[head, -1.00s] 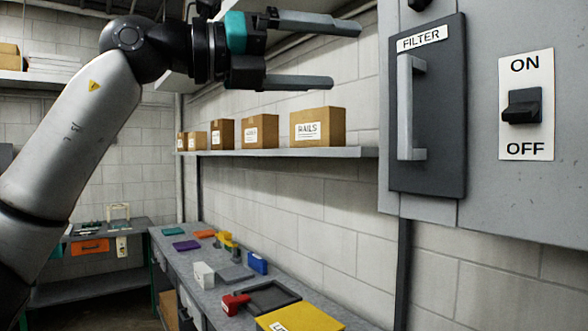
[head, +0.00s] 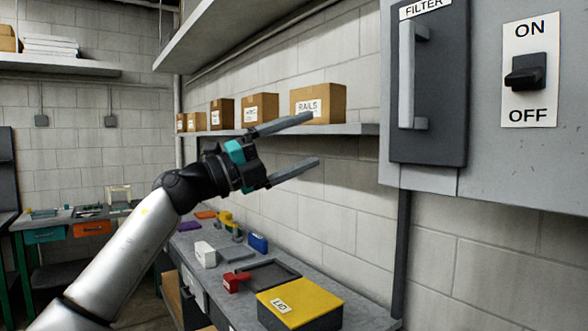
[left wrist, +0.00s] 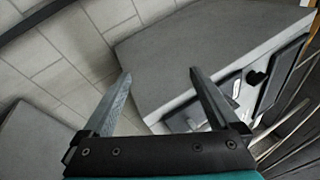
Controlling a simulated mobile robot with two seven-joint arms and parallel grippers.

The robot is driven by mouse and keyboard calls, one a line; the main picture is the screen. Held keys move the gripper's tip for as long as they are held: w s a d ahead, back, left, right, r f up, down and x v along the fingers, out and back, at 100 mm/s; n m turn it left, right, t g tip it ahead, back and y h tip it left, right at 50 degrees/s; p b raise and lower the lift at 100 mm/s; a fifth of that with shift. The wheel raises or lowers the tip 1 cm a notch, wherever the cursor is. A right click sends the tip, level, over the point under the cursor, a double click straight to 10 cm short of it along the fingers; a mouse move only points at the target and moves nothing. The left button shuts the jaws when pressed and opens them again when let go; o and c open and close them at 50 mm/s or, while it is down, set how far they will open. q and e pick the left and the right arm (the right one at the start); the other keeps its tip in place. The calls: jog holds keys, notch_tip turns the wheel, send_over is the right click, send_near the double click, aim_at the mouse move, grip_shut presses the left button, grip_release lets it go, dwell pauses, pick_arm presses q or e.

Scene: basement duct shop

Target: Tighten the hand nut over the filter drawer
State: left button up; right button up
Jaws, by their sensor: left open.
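The filter drawer (head: 432,90) is a dark upright panel with a grey vertical handle (head: 406,75) and a FILTER label (head: 425,8), set in the grey cabinet (head: 485,165) at the right. The part above the label is cut off by the top of the head view, and no hand nut shows there. My left gripper (head: 314,139) is open and empty, left of the drawer and clear of it. In the left wrist view its fingers (left wrist: 159,73) are spread with nothing between them. A dark knob (left wrist: 257,77) on a grey box shows beyond; I cannot tell what it is. My right gripper is not in view.
An ON/OFF switch (head: 525,72) sits right of the drawer. A wall shelf (head: 350,129) with several cardboard boxes runs behind my gripper. Below, the workbench (head: 222,287) holds a yellow-topped box (head: 300,300), a dark tray and a red item. Free air separates gripper and cabinet.

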pick_arm(q)
jog(key=shift+w+a+f+n+t, duration=0.25)
jog(key=shift+w+f+n, duration=0.2)
jog(key=shift+f, duration=0.25)
jog(key=shift+w+a+f+n+t, duration=0.1)
jog(key=shift+w+f+n+t, duration=0.25)
jog(key=shift+f, duration=0.3)
jog(key=shift+w+a+f+n+t, duration=0.2)
jog(key=shift+w+f+n, duration=0.3)
jog(key=shift+f, duration=0.2)
